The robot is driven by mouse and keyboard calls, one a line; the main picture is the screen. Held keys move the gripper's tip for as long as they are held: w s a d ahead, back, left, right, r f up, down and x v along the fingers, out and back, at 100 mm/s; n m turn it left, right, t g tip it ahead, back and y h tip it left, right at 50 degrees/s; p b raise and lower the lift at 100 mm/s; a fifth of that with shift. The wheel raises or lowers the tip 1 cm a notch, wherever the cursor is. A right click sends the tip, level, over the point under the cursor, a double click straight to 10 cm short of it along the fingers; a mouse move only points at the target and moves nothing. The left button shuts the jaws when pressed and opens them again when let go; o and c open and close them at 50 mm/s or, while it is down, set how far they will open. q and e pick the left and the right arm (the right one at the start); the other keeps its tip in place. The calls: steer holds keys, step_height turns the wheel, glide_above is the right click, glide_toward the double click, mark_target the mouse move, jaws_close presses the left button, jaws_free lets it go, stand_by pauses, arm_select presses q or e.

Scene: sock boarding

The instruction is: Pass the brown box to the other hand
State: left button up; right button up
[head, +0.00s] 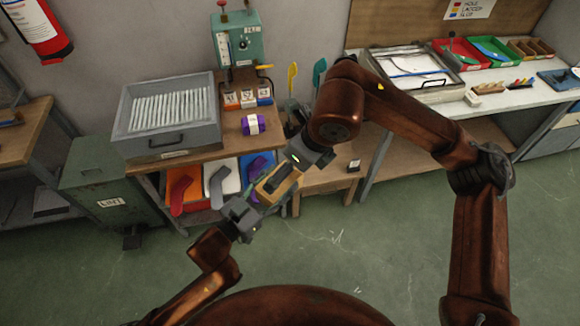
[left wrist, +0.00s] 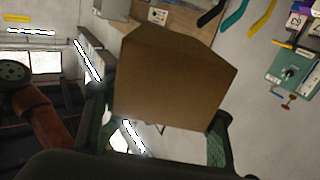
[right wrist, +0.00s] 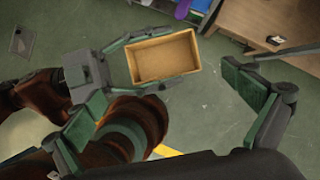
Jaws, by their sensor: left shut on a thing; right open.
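The brown box (head: 287,190) is held in the air in front of the shelf table in the head view. My left gripper (head: 262,200) is shut on the brown box, which fills the middle of the left wrist view (left wrist: 172,80). In the right wrist view the brown box (right wrist: 163,57) shows its open, empty top, with left gripper fingers along its sides. My right gripper (right wrist: 165,105) is open, its fingers apart at left and right, with the box beyond them and not between them. In the head view, the right gripper's fingers partly hide the box.
Coloured bins with socks (head: 220,183) sit below. A green cabinet (head: 100,190) stands left. The floor in front is clear.

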mark_target(278, 191)
steer(key=x, duration=1.1)
steer(key=shift+f, duration=0.4)
arm_select(q)
steer(key=shift+o, duration=0.2)
arm_select(e)
steer(key=c, duration=0.8)
arm_select(q)
steer(key=o, duration=0.6)
steer(key=shift+r, duration=0.1)
arm_select(e)
steer(key=shift+a, duration=0.1)
steer(key=shift+c, duration=0.6)
arm_select(q)
steer(key=o, duration=0.6)
steer(key=shift+c, duration=0.2)
